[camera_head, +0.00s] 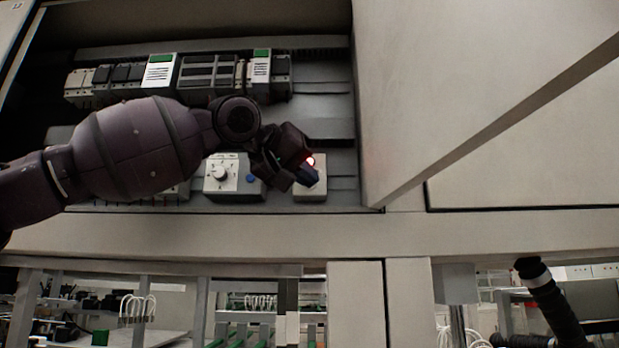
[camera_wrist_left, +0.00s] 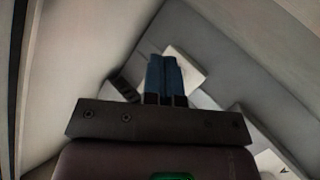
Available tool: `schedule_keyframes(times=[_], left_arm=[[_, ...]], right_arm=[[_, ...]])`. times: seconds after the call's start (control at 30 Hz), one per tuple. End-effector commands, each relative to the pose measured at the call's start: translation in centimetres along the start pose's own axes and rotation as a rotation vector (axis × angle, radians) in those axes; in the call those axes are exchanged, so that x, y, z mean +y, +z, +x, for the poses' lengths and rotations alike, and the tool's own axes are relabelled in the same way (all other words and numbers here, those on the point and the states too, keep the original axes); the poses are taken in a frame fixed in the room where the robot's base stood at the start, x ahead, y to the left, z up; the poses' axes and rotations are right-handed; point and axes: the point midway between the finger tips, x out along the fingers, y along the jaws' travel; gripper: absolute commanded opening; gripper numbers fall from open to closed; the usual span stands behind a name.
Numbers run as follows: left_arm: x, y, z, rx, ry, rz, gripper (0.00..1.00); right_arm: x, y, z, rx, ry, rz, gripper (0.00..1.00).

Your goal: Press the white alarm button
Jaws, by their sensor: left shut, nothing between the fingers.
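A white box (camera_head: 318,186) sits at the lower right inside the open cabinet, with a small red glow (camera_head: 310,161) at its upper part. I take it for the alarm button's housing; the button face is mostly hidden by my gripper. My left gripper (camera_head: 308,176) is shut and empty, its dark blue fingertips in front of this box. In the left wrist view the closed blue fingers (camera_wrist_left: 163,75) point at a pale box (camera_wrist_left: 188,68) just beyond them. I cannot tell whether the tips touch it. My right gripper is not in view.
A white dial box (camera_head: 222,176) with a blue button (camera_head: 250,178) stands left of the gripper. A row of modules (camera_head: 207,72) runs along the rail above. The open cabinet door (camera_head: 450,90) stands close on the right. A cabinet ledge (camera_head: 300,235) runs below.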

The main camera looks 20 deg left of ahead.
Motion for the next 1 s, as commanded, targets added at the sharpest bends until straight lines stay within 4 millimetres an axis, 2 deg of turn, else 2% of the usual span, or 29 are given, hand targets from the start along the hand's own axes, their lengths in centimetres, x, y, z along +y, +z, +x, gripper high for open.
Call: schedule_keyframes(times=[0.13,0.33,0.53,1.0], left_arm=[[-0.6,-0.8,0.8,-0.001,-0.001,0.0,0.0],[-1.0,-1.1,1.4,0.0,0.001,0.0,0.0],[-1.1,-1.1,1.5,0.0,0.001,0.0,0.0],[-1.1,-1.1,1.5,0.0,0.0,0.0,0.0]], right_arm=[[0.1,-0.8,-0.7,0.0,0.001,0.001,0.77],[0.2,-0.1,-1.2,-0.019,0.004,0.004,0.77],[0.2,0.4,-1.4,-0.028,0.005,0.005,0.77],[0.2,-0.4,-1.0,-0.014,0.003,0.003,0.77]])
